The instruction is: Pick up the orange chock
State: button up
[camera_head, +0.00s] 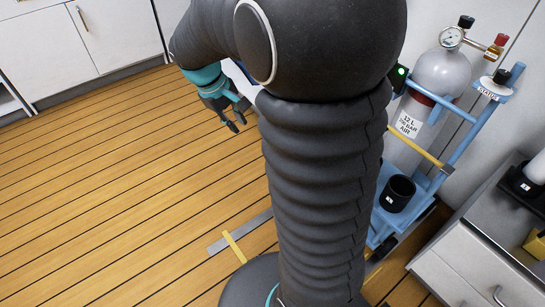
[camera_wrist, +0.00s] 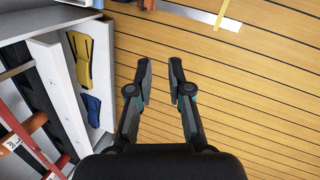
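I cannot make out an orange chock for certain in either view. The wrist view shows an orange-red bar (camera_wrist: 22,138) with a white label at the lower left, and I cannot tell whether it belongs to a chock. My gripper (camera_wrist: 160,68) is open and empty, with a gap between its fingertips, over the bare plank floor. In the head view my gripper (camera_head: 237,118) shows left of my arm column, also above the floor. My own arm hides much of the middle of the head view.
In the wrist view a white rack (camera_wrist: 104,75) at the left holds a yellow item (camera_wrist: 83,62) and a blue item (camera_wrist: 92,108). In the head view a grey gas cylinder (camera_head: 440,75) stands in a blue trolley (camera_head: 462,135) at the right. Floor at the left is clear.

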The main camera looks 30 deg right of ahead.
jog(key=w+d+f+n+g+h, duration=0.15)
jog(key=w+f, duration=0.25)
jog(key=f, duration=0.4)
jog(key=w+d+f+n+g+h, duration=0.1)
jog(key=w+d+f+g, duration=0.2)
jog(key=f, duration=0.5)
jog(key=w+d+f+n+h, duration=0.25)
jog(key=w+f, duration=0.25)
jog(key=f, duration=0.3)
jog(key=s+d+f+n+g+h, duration=0.1)
jog(key=s+d+f+n+h, duration=0.15)
jog(key=f, duration=1.05)
jog(key=s+d+f+n+g+h, duration=0.1)
jog(key=s+d+f, duration=0.15)
jog(key=f, duration=1.05)
jog(key=x, duration=0.8)
jog(key=shift+w+d+f, duration=0.1)
jog(key=shift+w+d, duration=0.15)
jog(key=shift+r+p+x, duration=0.15)
jog(key=shift+p+x, duration=0.15)
jog(key=shift+x, duration=0.85)
jog(key=shift+r+p+x, duration=0.15)
jog(key=shift+p+x, duration=0.15)
jog(key=shift+x, duration=0.85)
jog(key=shift+s+d+f, duration=0.2)
jog(key=shift+d+f, duration=0.05)
jog(key=shift+d, duration=0.2)
grip_shut()
